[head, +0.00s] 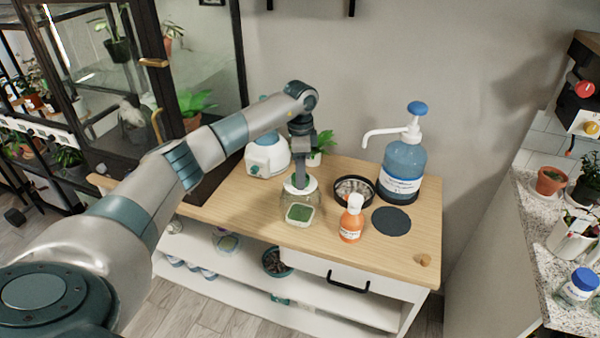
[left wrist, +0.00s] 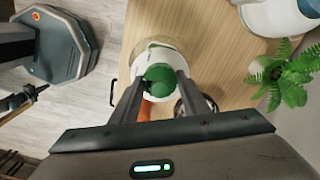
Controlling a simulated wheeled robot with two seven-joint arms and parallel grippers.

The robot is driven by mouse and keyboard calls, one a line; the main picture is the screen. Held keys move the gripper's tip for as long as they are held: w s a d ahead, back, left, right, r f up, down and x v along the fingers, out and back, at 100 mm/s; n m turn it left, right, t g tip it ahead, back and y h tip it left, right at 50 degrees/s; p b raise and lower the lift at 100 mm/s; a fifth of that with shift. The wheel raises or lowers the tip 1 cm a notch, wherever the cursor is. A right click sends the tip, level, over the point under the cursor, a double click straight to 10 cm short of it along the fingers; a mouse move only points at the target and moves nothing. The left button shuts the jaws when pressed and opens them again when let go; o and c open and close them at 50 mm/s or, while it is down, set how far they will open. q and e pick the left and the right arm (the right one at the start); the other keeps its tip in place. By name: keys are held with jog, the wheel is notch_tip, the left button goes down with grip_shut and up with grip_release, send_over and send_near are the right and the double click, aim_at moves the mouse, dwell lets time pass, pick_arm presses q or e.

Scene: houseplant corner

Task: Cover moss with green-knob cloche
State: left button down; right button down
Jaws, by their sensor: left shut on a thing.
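My left gripper (head: 300,181) is shut on the green knob (left wrist: 160,80) of the cloche, which stands out between the fingers in the left wrist view. The cloche (head: 289,196) is clear glass with a white top and looks upright. The green moss (head: 299,213) lies in a small pale square dish on the wooden bench top. In the head view the moss shows at the lower part of the glass. I cannot tell whether the cloche's rim touches the bench. In the left wrist view the fingers and cloche top hide most of the moss.
An orange bottle (head: 352,219) stands close right of the cloche, with a dark-rimmed bowl (head: 368,183) behind it. A blue pump bottle (head: 403,165), a dark round mat (head: 391,221), a white-and-teal container (head: 267,157) and a fern (left wrist: 287,78) are also on the bench (head: 236,205).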

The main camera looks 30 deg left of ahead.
pick_arm(q)
jog(key=shift+f+b, duration=0.3)
jog(key=shift+f, duration=0.55)
dwell(1.0)
jog(key=c, duration=0.9)
grip_release()
jog(key=shift+c, duration=0.2)
jog(key=shift+f, duration=0.1)
